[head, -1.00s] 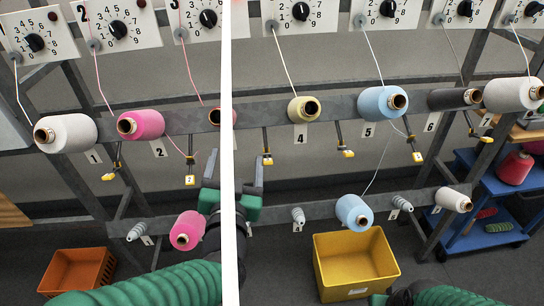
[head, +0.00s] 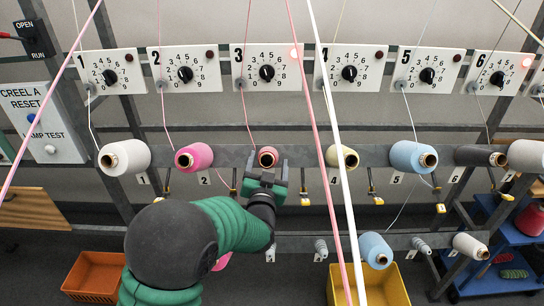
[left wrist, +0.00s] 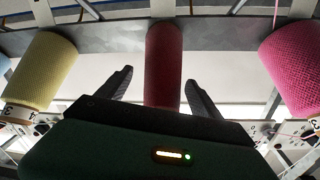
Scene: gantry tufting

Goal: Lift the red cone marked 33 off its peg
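The red cone (head: 267,156) sits on its peg at position 3 of the upper rail, end-on in the head view. No 33 can be read on it. In the left wrist view the same red cone (left wrist: 164,62) stands in the middle, between a yellow cone (left wrist: 42,75) and a pink cone (left wrist: 292,68). My left gripper (head: 266,172) is just in front of and below the red cone. In the wrist view its two fingers are spread, one on each side of the cone's near end, with gaps showing. My right gripper is not in view.
Pink (head: 194,157) and yellow (head: 343,157) cones sit on the neighbouring pegs. Yarn strands (head: 318,130) cross the head view just right of my gripper. Dial panels (head: 267,68) hang above. An orange bin (head: 95,275) and a yellow bin (head: 395,285) stand below.

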